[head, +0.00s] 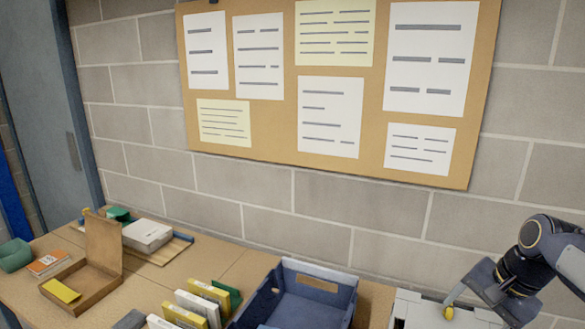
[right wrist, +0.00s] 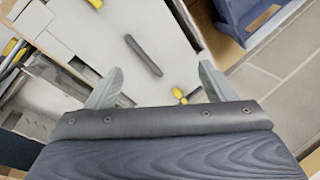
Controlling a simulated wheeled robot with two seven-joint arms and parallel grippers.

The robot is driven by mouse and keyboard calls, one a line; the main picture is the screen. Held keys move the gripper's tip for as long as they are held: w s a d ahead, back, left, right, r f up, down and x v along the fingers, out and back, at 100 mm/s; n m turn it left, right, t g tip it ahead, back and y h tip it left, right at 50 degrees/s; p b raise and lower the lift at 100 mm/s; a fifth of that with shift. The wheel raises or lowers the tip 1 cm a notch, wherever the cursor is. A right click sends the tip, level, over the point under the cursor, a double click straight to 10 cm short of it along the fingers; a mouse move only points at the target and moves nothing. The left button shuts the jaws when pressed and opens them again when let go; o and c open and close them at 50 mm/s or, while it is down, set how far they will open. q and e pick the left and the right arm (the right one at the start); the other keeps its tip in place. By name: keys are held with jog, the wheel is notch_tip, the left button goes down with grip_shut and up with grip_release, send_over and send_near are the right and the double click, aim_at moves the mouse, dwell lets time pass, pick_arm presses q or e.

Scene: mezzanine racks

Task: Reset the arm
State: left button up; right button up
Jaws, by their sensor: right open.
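My right arm comes in from the right edge of the head view. Its gripper (head: 478,298) is over a light grey case-like object (head: 408,308) at the bottom right. In the right wrist view the two grey fingers (right wrist: 158,86) stand wide apart with nothing held between them. Beyond them lies the pale grey surface (right wrist: 120,35) with a dark bar (right wrist: 143,55) and small yellow parts. I cannot tell whether the fingers touch it. My left gripper is not in view.
A blue bin (head: 278,285) stands left of the grey object; it also shows in the wrist view (right wrist: 242,18). Yellow and white boxes (head: 208,295), an open cardboard box (head: 103,250) and a white pack (head: 147,235) occupy the bench. A notice board (head: 280,130) hangs on the block wall.

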jog(key=s+a+f+n+t, duration=0.1)
jog(key=s+a+f+n, duration=0.2)
jog(key=s+a+n, duration=0.2)
jog(key=s+a+f+n+t+y, duration=0.1)
jog(key=s+a+f+n+t, duration=0.1)
jog(key=s+a, duration=0.7)
jog(key=s+f+n, duration=0.1)
jog(key=s+n, duration=0.1)
jog(key=s, duration=0.2)
jog(key=shift+f+n+y, duration=0.3)
jog(key=shift+n, duration=0.1)
